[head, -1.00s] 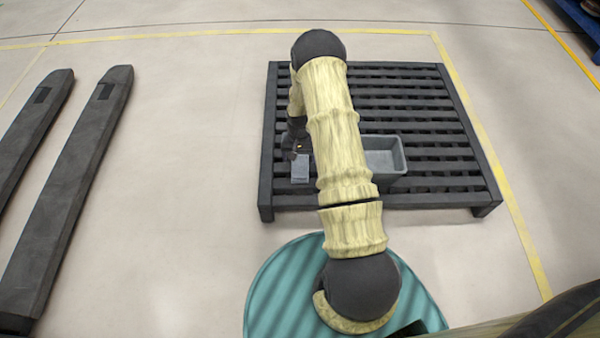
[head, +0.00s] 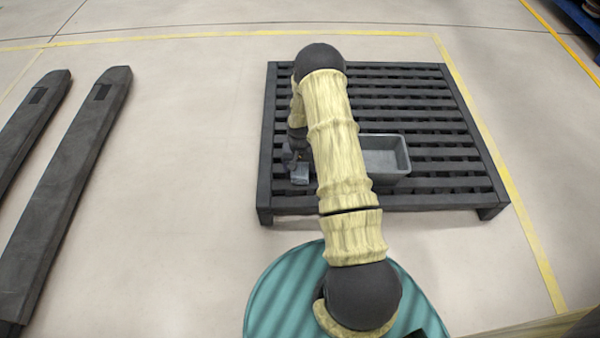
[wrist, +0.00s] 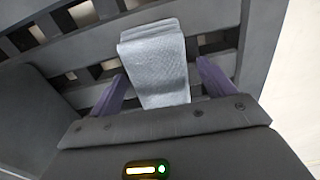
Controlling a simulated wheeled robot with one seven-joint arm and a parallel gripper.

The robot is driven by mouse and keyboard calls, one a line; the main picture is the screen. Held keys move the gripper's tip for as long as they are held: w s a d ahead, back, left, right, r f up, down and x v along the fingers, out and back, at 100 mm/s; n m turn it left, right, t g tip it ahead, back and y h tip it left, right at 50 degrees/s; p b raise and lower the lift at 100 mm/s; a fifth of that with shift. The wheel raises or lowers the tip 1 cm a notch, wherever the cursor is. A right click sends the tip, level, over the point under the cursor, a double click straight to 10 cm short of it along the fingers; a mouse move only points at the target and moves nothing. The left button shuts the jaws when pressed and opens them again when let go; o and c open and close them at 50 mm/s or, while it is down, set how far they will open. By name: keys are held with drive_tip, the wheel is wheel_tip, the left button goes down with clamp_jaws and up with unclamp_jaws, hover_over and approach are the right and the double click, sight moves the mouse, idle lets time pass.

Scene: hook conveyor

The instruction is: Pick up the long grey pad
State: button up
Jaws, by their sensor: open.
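The long grey pad (wrist: 158,65) lies on the dark slatted pallet. In the wrist view it sits between the two purple fingers of my gripper (wrist: 160,85), which are open, one on each side of it. I see no contact between the fingers and the pad. In the head view the pad (head: 300,175) is a small grey patch near the pallet's front left edge. My gripper (head: 297,163) is just above it there, and its fingers are partly hidden by the arm.
The dark slatted pallet (head: 440,200) stands on the pale floor. A grey bin (head: 386,155) sits on it, right of my arm and partly hidden by it. Two long dark forks (head: 65,175) lie at the left. Open floor lies between them and the pallet.

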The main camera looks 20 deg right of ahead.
sight(300, 166)
idle(0.5)
drive_tip(key=c, duration=1.1)
drive_tip(key=shift+o, duration=0.2)
drive_tip(key=shift+r, duration=0.1)
wheel_tip(300, 166, up, 10)
drive_tip(key=p, duration=0.6)
